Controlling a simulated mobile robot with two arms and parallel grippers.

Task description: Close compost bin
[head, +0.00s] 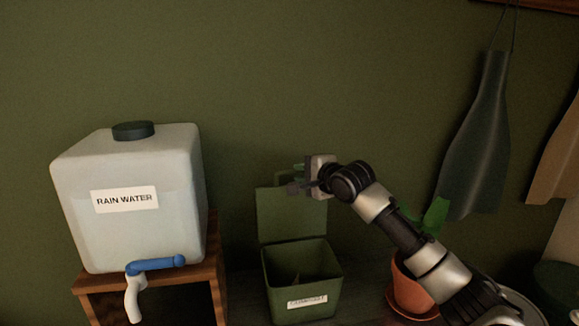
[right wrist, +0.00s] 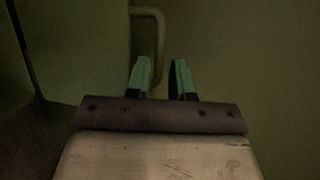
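The green compost bin (head: 333,277) stands low in the middle of the head view, with a "COMPOST" label on its front. Its lid (head: 285,222) is open, standing upright behind the bin's mouth. My right gripper (head: 294,180) is at the lid's top edge and covers part of it. In the right wrist view, its two greenish fingertips (right wrist: 161,75) are apart. A thin, bent handle (right wrist: 161,45) of the lid reaches down to the gap between them, close to the left finger. I cannot tell whether it touches. My left gripper is not in view.
A rain water tank (head: 130,235) with a blue tap (head: 155,265) stands on a wooden stand (head: 216,285) to the left. A potted plant (head: 408,290) is right of the bin, close to my right arm. An apron (head: 478,140) hangs on the wall.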

